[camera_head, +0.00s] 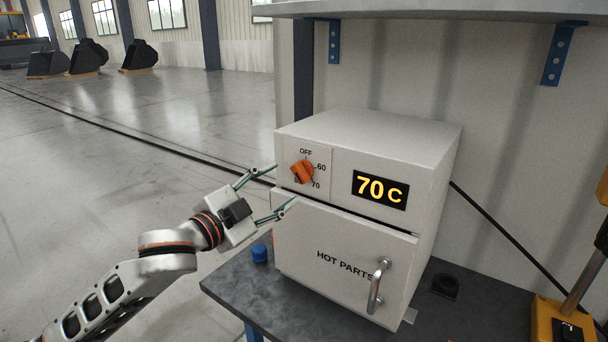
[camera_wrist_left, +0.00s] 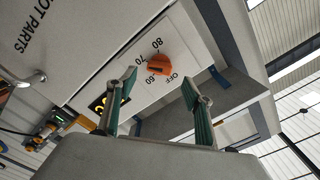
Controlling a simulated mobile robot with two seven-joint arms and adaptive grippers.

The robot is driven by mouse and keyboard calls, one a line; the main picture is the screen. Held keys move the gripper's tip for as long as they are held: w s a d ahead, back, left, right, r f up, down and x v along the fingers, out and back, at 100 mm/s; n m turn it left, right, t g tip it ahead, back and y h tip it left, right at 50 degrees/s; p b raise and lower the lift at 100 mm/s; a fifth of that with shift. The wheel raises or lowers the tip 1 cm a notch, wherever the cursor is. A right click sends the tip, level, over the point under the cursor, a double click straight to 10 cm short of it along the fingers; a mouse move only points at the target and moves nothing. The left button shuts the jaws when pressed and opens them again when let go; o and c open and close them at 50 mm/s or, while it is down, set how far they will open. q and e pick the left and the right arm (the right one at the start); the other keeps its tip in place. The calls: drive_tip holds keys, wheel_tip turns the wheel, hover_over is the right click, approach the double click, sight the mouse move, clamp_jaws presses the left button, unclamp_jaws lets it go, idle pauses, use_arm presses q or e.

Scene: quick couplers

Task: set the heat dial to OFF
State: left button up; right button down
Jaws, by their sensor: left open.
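The heat dial (camera_head: 302,171) is an orange knob on the upper left front of a white heater cabinet (camera_head: 390,140). Its panel shows the marks OFF, 60 and 70 in the head view. The display (camera_head: 380,190) reads 70 C. In the wrist view the dial (camera_wrist_left: 160,64) also has an 80 mark; its exact pointing is hard to tell. My left gripper (camera_head: 283,185) is open and empty, just in front of and left of the dial. In the wrist view the dial shows beyond and between the open fingers (camera_wrist_left: 159,84), apart from them. My right gripper is out of view.
The cabinet's lower door (camera_head: 340,235) is closed, with a metal handle (camera_head: 378,286). A blue cap (camera_head: 259,252) sits on the dark bench (camera_head: 255,300) left of the cabinet. A yellow device (camera_head: 562,322) stands at right. A shelf (camera_head: 450,10) hangs above. Open floor lies left.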

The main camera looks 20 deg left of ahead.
sight(297, 175)
use_arm(q)
drive_tip(key=x, duration=0.7)
drive_tip(key=shift+p, duration=0.35)
drive_tip(key=shift+s, duration=0.1)
drive_tip(key=shift+c, duration=0.2)
drive_tip(key=c, duration=1)
